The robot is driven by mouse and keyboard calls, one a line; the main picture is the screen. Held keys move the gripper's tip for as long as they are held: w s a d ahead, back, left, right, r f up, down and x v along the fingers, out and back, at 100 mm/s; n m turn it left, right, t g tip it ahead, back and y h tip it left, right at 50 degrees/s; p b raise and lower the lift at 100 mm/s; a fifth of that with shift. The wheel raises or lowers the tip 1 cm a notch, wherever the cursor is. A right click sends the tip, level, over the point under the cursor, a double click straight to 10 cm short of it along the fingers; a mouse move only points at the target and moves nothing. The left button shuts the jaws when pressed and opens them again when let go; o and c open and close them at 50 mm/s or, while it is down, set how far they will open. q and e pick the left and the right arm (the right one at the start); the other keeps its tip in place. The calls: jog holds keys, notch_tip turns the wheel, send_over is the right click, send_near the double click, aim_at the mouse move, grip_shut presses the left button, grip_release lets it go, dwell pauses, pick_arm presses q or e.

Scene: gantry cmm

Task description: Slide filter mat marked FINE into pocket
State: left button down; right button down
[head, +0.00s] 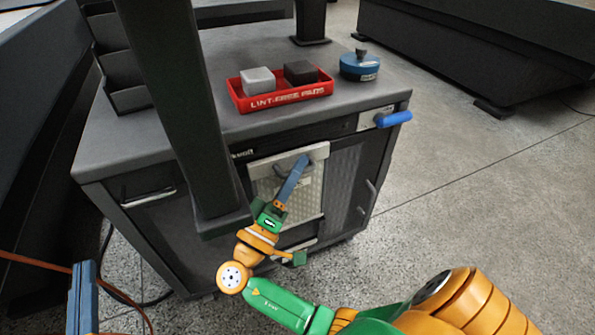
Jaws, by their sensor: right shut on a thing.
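A pale, finely dotted panel with a light frame (313,190), which looks like the filter mat, is at the front of the grey cabinet. I cannot read a FINE mark on it. My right gripper (301,163) reaches up over the panel, its blue-grey fingers shut at the panel's upper part. The fingers and wrist hide some of the panel. I cannot make out the pocket's edges or how deep the panel sits. A blue-grey part at the lower left edge seems to be my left gripper (83,299); it is away from the cabinet and mostly out of frame.
The cabinet top (165,138) carries a red tray (290,101) with a light and a dark block, and a round blue object (360,67). A dark upright column (180,110) stands left of the panel.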

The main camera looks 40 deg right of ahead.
dwell(0.5)
jog(key=shift+w+b, duration=0.2)
jog(key=shift+b, duration=0.15)
jog(key=shift+w+b, duration=0.1)
jog(key=shift+b, duration=0.2)
jog(key=shift+r, duration=0.2)
jog(key=shift+f, duration=0.15)
